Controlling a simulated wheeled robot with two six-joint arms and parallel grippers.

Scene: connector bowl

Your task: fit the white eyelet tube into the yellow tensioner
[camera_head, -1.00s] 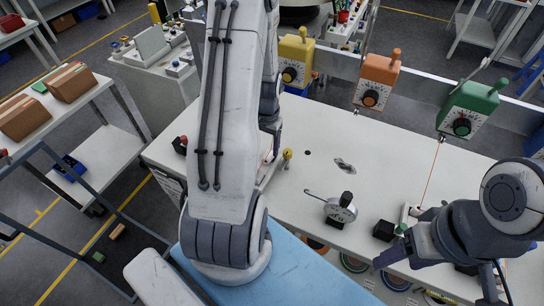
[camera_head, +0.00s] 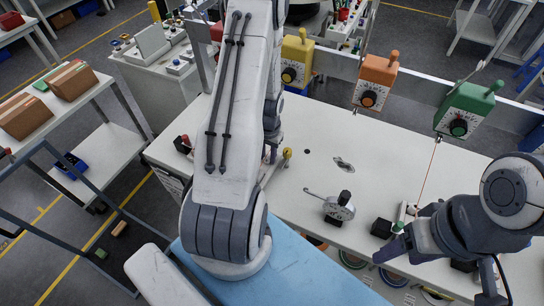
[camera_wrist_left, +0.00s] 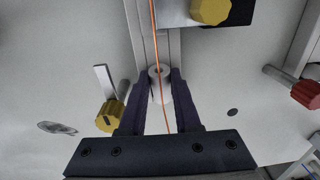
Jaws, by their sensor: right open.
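The white eyelet tube (camera_wrist_left: 160,88) is in the left wrist view, with an orange line running through it. My left gripper (camera_wrist_left: 159,82) has one dark finger on each side of it and appears shut on it. In the head view this gripper is hidden behind my left arm. My right gripper (camera_head: 406,230) is open at the table's right.
An orange tensioner (camera_head: 376,80) and a green tensioner (camera_head: 467,108) hang further right; a thin line runs down from the green one. A hand gauge (camera_head: 340,207) and a black block (camera_head: 382,228) are on the white table (camera_head: 250,130). The table's middle is mostly clear.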

